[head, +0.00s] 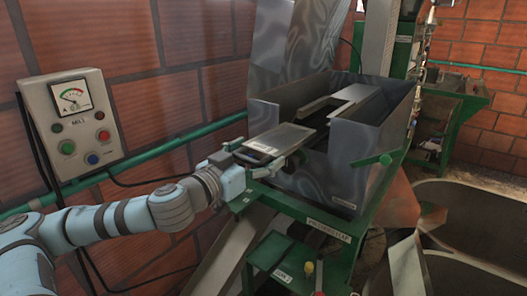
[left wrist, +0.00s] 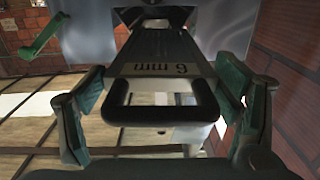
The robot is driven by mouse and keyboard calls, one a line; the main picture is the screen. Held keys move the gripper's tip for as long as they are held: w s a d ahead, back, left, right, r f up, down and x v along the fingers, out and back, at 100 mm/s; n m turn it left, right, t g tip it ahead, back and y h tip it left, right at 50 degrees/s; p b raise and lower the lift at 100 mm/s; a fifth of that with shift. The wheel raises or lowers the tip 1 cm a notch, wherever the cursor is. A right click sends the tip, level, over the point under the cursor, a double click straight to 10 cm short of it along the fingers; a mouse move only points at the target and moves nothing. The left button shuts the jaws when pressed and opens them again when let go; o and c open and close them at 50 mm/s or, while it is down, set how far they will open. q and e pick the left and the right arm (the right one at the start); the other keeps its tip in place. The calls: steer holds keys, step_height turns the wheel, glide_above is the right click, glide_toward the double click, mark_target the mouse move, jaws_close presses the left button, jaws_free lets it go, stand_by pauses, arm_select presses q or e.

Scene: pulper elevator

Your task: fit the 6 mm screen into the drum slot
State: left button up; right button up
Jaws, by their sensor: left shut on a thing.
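The 6 mm screen (head: 280,139) is a flat grey metal plate with a looped handle. In the left wrist view the screen (left wrist: 160,70) points away from me, with its "6 mm" mark and handle towards the camera. My left gripper (head: 268,164) is shut on the screen, its fingers at either side of the handle end (left wrist: 162,110). My right gripper is not in view.
A control box (head: 75,120) with a gauge and buttons hangs on the brick wall at left. A green pipe (head: 130,163) runs along the wall. A grey tank (head: 470,225) stands at right.

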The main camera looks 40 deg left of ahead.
mark_target(248, 158)
arm_select(q)
steer(key=s, duration=0.2)
steer(key=r, duration=0.1)
steer(key=shift+s+d+r+t+b, duration=0.1)
steer(key=shift+s+d+t+b, duration=0.2)
steer(key=shift+s+b, duration=0.1)
steer(key=w+p, duration=0.3)
steer(key=w, duration=0.3)
steer(key=shift+w, duration=0.15)
steer(key=shift+w+p, duration=0.25)
steer(key=shift+p, duration=0.15)
steer(key=shift+s+d, duration=0.1)
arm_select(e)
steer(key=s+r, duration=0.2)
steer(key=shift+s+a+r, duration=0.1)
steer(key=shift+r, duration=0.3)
